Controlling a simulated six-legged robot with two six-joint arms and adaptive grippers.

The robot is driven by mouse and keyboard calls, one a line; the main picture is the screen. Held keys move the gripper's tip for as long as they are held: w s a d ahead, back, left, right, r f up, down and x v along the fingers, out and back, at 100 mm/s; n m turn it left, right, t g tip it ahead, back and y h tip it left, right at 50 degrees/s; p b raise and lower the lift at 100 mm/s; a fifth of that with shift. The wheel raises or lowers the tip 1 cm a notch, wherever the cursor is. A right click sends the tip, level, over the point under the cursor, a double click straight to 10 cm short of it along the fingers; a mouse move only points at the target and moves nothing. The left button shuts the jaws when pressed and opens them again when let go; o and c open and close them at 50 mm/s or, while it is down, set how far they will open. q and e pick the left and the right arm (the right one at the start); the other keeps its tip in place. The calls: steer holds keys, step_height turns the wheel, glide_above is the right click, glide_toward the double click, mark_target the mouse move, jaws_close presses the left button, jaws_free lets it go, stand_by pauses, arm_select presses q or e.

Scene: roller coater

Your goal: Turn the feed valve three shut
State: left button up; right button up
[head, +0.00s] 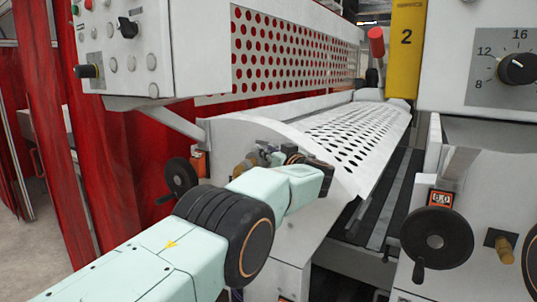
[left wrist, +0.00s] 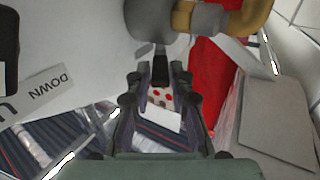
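My left gripper (head: 272,155) is at the end panel of the coater in the head view, beside a brass valve body (head: 243,168). In the left wrist view the valve shows at the top, with a brass part (left wrist: 248,18) and a rounded grey part (left wrist: 150,22). The dark fingers of the left gripper (left wrist: 161,72) are close together there, with a dark narrow piece of the valve's handle between their tips. My wrist hides much of the valve in the head view; its number is not readable. My right gripper is not in view.
A black handwheel (head: 180,177) stands left of the valve and another handwheel (head: 437,238) at the right. A second brass fitting (head: 504,248) sits near it. A perforated white guard (head: 355,130) lies behind the gripper. A control box (head: 150,45) hangs above left.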

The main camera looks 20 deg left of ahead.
arm_select(q)
steer(key=o, duration=0.3)
steer(key=shift+f, duration=0.15)
step_height(320, 180, up, 9)
steer(key=shift+s+r, duration=0.1)
steer(key=shift+r, duration=0.35)
